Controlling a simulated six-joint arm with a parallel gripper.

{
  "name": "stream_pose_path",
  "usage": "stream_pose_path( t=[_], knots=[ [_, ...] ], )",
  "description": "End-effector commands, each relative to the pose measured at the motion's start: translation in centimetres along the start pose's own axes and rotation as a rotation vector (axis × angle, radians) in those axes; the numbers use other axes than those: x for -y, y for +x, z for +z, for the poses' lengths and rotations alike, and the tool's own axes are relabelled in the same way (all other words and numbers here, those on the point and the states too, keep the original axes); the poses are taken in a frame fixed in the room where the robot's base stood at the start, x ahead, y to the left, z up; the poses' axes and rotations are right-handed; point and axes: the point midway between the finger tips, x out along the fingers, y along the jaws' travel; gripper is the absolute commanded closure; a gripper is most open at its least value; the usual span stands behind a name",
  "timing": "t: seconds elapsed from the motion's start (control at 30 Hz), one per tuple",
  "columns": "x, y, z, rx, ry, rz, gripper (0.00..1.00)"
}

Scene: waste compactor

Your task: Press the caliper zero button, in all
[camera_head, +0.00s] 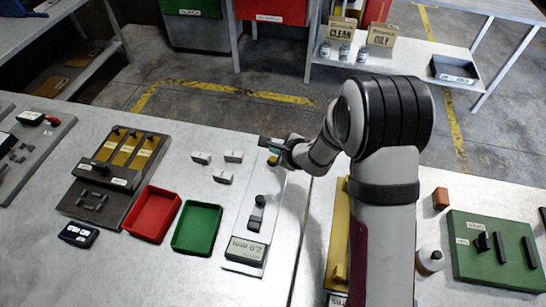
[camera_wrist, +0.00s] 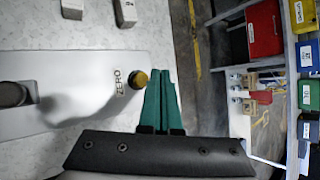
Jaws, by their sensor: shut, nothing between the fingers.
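The caliper (camera_head: 240,218) is a long pale plate on the bench with a "2.0 mm" display (camera_head: 246,250) at its near end and a dark upright knob (camera_head: 260,199) on its slide. Its yellow zero button (camera_head: 272,160) is at the far end. In the wrist view the button (camera_wrist: 140,79) is round and yellow beside the "ZERO" label (camera_wrist: 118,83). My gripper (camera_head: 267,143) is at that far end, its green fingers (camera_wrist: 160,76) shut and empty. The fingertips appear just right of the button in the wrist view; I cannot tell whether they touch it.
Several small pale blocks (camera_head: 223,177) lie left of the caliper. A red tray (camera_head: 152,214) and a green tray (camera_head: 197,228) stand further left. A brass-coloured fixture (camera_head: 338,240) is to the right, partly behind my arm. The bench's far edge is close beyond the button.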

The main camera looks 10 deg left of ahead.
Motion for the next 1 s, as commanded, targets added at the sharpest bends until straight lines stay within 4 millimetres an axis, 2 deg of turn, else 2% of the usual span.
stream_pose_path(
  t=[0.23,1.0],
  knots=[
    [-0.71,0.96,-0.73,-0.001,0.001,-0.001,1.00],
    [-0.70,0.97,-0.72,0.000,0.000,-0.001,1.00]
  ],
)
